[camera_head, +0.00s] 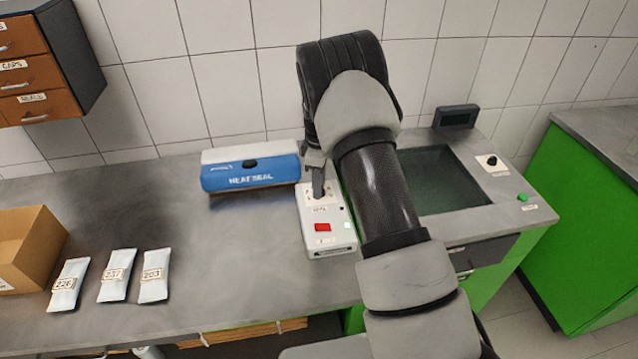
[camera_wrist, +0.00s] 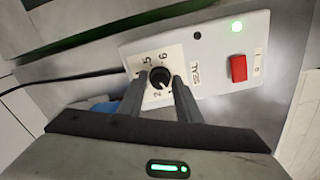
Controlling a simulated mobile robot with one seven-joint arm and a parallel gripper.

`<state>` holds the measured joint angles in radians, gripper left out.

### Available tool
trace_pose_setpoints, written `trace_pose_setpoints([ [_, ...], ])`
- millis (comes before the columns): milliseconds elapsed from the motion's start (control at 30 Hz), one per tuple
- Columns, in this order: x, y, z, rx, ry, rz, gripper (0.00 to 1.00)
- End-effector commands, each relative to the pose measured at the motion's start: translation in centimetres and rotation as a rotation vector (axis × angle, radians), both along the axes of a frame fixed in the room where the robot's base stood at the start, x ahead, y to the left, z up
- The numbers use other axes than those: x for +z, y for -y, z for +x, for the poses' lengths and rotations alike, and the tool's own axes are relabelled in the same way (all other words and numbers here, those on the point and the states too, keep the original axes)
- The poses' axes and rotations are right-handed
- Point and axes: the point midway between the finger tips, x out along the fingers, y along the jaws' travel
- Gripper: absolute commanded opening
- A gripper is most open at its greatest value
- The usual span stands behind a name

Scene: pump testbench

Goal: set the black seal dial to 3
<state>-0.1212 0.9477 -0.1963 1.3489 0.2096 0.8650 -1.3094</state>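A black dial (camera_wrist: 159,77) sits on a white numbered plate on a pale control box (camera_head: 327,236). A 5 and a 6 are readable near its upper side and what looks like a 2 near its lower side. A small white mark shows on the knob's lower right, but its exact setting is unclear. My gripper (camera_wrist: 160,88) is over the plate, with one finger on each side of the dial. The fingers are apart, with a narrow gap seeming to show beside the knob; contact is hard to judge. In the head view, my gripper (camera_head: 319,190) largely hides the dial.
Another black knob (camera_head: 491,161) is at the far right. Several pouches (camera_head: 113,276) lie at the left; the bench between is clear.

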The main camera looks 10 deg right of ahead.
Motion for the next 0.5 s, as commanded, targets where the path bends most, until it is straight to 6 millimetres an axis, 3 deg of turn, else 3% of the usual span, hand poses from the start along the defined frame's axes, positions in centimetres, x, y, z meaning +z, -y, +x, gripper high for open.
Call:
trace_pose_setpoints([
  [33,0.02,0.00,0.00,0.000,0.000,0.000,0.22],
  [133,0.02,0.00,0.00,0.000,0.000,0.000,0.05],
  [500,-0.07,0.00,0.03,-0.059,0.001,0.001,0.05],
])
